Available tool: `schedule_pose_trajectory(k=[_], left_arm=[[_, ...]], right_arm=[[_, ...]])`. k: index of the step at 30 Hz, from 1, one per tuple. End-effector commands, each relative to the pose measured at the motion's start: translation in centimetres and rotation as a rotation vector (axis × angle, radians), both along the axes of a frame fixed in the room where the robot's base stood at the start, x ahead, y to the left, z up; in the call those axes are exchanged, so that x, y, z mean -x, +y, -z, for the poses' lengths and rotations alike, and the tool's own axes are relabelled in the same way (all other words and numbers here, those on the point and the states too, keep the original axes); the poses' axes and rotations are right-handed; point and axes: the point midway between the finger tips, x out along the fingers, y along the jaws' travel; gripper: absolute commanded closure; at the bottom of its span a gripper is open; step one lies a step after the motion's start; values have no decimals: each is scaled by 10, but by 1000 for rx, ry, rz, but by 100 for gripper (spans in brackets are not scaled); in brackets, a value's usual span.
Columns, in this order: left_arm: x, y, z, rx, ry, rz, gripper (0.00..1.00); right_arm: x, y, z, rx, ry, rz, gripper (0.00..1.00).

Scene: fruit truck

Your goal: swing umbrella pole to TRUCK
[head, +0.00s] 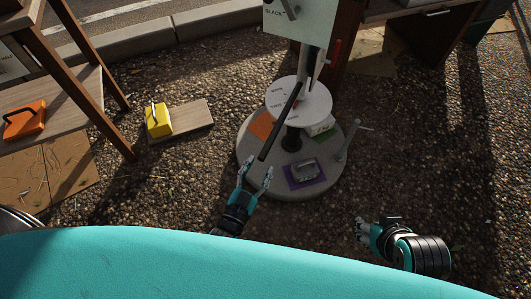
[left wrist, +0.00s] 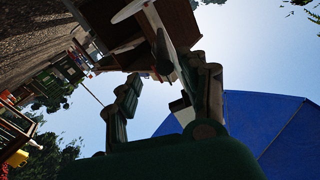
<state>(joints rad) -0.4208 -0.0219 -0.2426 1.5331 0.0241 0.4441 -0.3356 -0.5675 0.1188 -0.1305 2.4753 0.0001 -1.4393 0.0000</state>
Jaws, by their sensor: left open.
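The umbrella pole (head: 308,65) stands upright on a round grey base (head: 252,180) in the head view. A white disc (head: 318,98) is around it, and a dark bar (head: 280,125) slants from it toward me. The base has orange, green and purple patches; a small grey fitting (head: 305,169) sits on the purple one. My left gripper (head: 259,165) is open just below the bar's near end, with nothing clearly between its fingers. The left wrist view shows its spread fingers (left wrist: 165,100) and a blue canopy (left wrist: 270,130). My right gripper (head: 360,230) is at lower right, apart from the base.
A sign board (head: 300,22) hangs on the pole. A yellow block with a handle (head: 158,120) lies on a plank at left. An orange case (head: 24,120) is on a wooden shelf at far left. Wooden furniture stands at upper right.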

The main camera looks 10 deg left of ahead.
Motion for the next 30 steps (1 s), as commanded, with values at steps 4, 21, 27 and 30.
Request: schedule_pose_trajectory(k=[4,21,27,30], left_arm=[[23,5,0,0,1,0,56],[33,7,-1,-1,-2,-1,56],[33,7,-1,0,1,0,56],[29,9,-1,-3,37,4,56]], right_arm=[[0,0,0,0,-1,0,69],[0,0,0,1,-1,0,69],[0,0,0,0,-1,0,69],[0,0,0,0,0,0,69]])
